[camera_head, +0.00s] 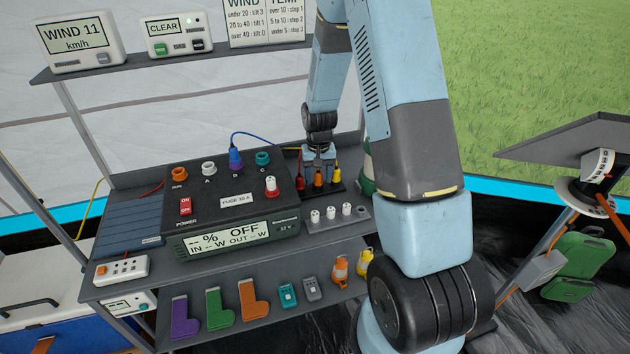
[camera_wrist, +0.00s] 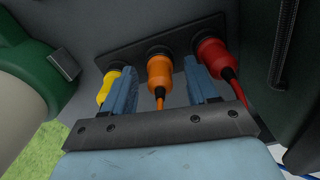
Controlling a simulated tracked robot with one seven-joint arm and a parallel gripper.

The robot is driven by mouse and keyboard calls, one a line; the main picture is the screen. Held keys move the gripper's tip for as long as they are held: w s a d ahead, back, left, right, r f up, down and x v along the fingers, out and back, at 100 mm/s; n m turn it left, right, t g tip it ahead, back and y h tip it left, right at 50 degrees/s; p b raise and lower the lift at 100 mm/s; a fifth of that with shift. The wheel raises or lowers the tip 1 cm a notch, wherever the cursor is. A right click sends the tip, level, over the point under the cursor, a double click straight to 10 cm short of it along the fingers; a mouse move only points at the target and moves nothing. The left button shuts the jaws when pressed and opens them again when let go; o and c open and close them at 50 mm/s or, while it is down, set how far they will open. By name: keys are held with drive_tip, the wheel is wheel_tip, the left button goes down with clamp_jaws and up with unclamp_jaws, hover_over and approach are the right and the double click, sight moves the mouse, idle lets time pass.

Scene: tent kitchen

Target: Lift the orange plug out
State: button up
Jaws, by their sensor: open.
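The orange plug (camera_wrist: 160,75) sits in the middle socket of a dark strip (camera_wrist: 130,45), between a yellow plug (camera_wrist: 110,85) and a red plug (camera_wrist: 217,58). In the head view the orange plug (camera_head: 318,179) shows below my gripper (camera_head: 318,162), at the right of the power box. In the wrist view my open gripper (camera_wrist: 162,88) has one finger on each side of the orange plug, with a visible gap to each finger. The left finger is close to the yellow plug and the right finger close to the red plug.
The power box (camera_head: 240,245) with blue and other coloured sockets stands left of the strip. Small white fuses (camera_head: 331,213) stand in a grey holder in front. A green and white canister (camera_wrist: 30,75) is close by at the left in the wrist view.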

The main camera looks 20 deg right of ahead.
drive_tip(key=shift+c, duration=0.2)
clamp_jaws()
idle(0.4)
